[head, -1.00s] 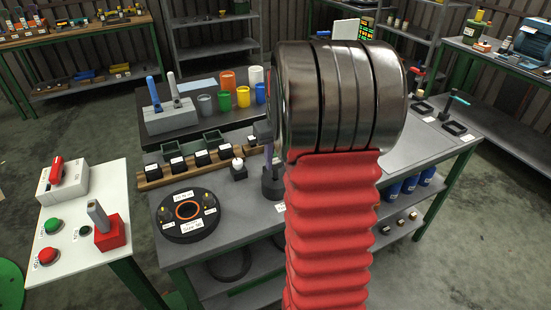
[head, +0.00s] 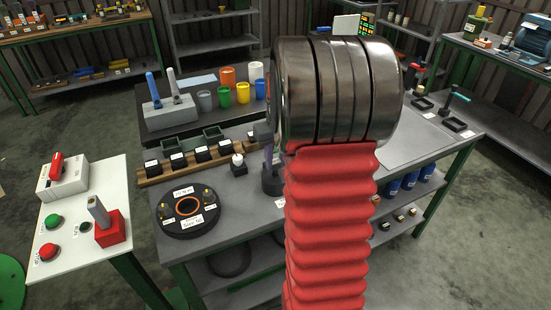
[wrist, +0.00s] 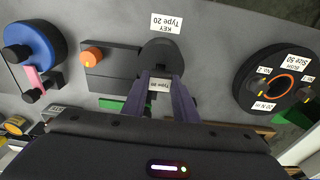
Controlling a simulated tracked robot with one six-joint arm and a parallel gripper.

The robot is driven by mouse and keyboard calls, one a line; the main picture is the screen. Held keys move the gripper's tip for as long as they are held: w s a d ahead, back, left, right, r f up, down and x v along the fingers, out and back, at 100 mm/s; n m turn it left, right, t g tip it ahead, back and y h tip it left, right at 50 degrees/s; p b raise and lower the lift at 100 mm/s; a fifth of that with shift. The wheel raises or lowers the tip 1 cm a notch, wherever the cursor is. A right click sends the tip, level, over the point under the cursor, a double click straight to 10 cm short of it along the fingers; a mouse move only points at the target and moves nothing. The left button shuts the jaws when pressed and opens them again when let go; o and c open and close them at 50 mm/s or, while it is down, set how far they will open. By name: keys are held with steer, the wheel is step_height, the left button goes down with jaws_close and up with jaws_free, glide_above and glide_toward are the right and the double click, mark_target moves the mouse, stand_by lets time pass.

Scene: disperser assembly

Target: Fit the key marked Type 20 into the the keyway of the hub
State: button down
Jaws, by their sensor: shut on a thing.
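My gripper (wrist: 162,99) has its purple fingers closed around a small piece with a "Type 20" label (wrist: 159,84), the key. Most of the key is hidden between the fingers. It is in front of or in a dark round holder (wrist: 160,54); I cannot tell whether it is clear of it. A "KEY Type 20" card (wrist: 167,23) lies beyond the holder. The black round hub, marked Size 50 (wrist: 250,92), with an orange ring, lies to the right. In the head view the hub (head: 165,219) sits at the table's left end. I cannot make out its keyway.
In the wrist view a blue round part (wrist: 38,42) with a pink link is at left, and a dark block with an orange knob (wrist: 91,57) is nearer. In the head view several labelled black blocks (head: 201,154) stand behind the hub. Grey table surface lies between hub and holder.

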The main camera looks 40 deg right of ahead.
steer(key=shift+f, duration=1.7)
steer(key=c, duration=1.3)
jaws_free()
steer(key=shift+c, duration=0.2)
step_height(320, 180, up, 14)
steer(key=s, duration=0.1)
steer(key=shift+s+a+f, duration=0.15)
steer(key=shift+s+a, duration=0.1)
steer(key=shift+s, duration=0.05)
